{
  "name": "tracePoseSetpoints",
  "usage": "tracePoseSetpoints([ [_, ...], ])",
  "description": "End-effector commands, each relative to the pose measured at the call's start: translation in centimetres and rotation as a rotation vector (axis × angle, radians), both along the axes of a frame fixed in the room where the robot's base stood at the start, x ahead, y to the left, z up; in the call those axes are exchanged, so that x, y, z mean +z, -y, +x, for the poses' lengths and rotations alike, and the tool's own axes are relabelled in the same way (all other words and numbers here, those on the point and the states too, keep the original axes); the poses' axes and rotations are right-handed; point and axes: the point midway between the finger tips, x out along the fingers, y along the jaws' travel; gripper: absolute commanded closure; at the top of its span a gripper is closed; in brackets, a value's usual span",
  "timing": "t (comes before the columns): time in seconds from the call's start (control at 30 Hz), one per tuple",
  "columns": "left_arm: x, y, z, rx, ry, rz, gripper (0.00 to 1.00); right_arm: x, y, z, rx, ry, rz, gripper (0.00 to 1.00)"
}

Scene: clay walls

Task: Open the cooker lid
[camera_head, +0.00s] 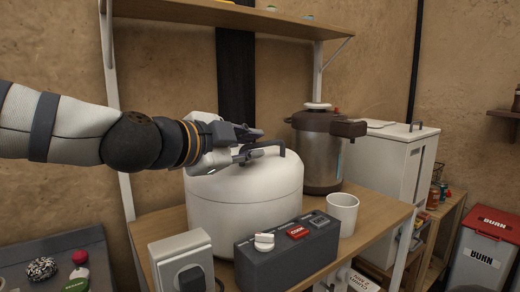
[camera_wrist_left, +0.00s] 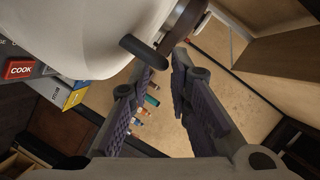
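The cooker (camera_head: 245,190) is a large white rounded pot on a wooden table, with a domed lid (camera_head: 228,178) that sits closed. A dark bent handle (camera_head: 284,149) stands on the lid. My left gripper (camera_head: 261,143) is over the lid beside the handle, its fingers apart. My right gripper is not in view.
A dark control box (camera_head: 287,255) with a white knob and a red COOK button stands in front of the cooker. A white cup (camera_head: 342,214) is to its right. A brown-topped steel dispenser (camera_head: 322,160) stands behind right. A wooden shelf (camera_head: 225,18) hangs above.

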Motion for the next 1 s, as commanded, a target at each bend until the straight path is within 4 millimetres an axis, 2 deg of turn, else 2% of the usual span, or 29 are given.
tracePoseSetpoints([
  [0.1,-0.7,1.3,1.9,0.0,-0.002,0.0,0.82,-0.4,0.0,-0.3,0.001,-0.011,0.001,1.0],
  [0.23,-0.8,2.0,2.9,0.001,0.0,0.0,0.82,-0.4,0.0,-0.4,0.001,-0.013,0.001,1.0],
  [0.5,-0.6,2.3,3.1,0.0,0.003,0.0,0.82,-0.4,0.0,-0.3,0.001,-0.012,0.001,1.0],
  [0.53,-0.6,2.3,3.1,0.0,0.003,0.0,0.84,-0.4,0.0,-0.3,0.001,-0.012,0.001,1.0],
  [0.6,-0.6,2.2,3.1,0.0,0.003,0.0,1.0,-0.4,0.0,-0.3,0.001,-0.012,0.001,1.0],
  [1.0,-0.1,1.8,3.8,0.003,0.006,0.0,1.0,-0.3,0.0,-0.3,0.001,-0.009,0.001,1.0],
])
